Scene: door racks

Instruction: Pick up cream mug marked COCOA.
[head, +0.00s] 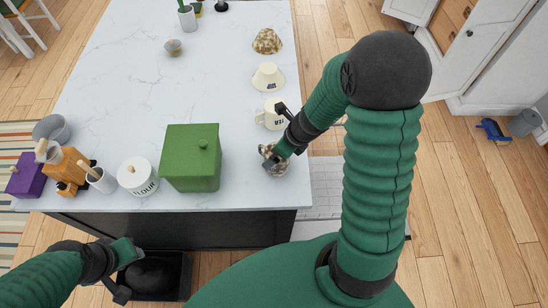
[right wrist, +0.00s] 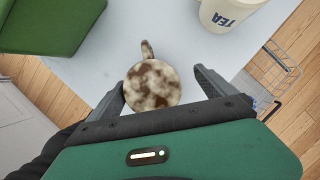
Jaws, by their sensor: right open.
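No mug with readable COCOA lettering shows. A cream mug (head: 274,119) near the right side of the counter is marked TEA; it also shows in the right wrist view (right wrist: 232,13). A cream flared cup (head: 267,77) stands behind it; I cannot read any marking on it. My right gripper (right wrist: 160,76) is open, with a brown-and-cream speckled mug (right wrist: 152,86) between its fingers, its handle pointing away. In the head view the speckled mug (head: 277,168) is partly hidden by the gripper. My left gripper (head: 124,270) is open and empty, low in front of the counter.
A green box (head: 190,170), a FLOUR canister (head: 138,178), an orange block (head: 67,168) and a purple box (head: 27,178) line the counter's front edge. A speckled bowl (head: 267,41) stands farther back. The middle of the white counter (head: 150,90) is clear.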

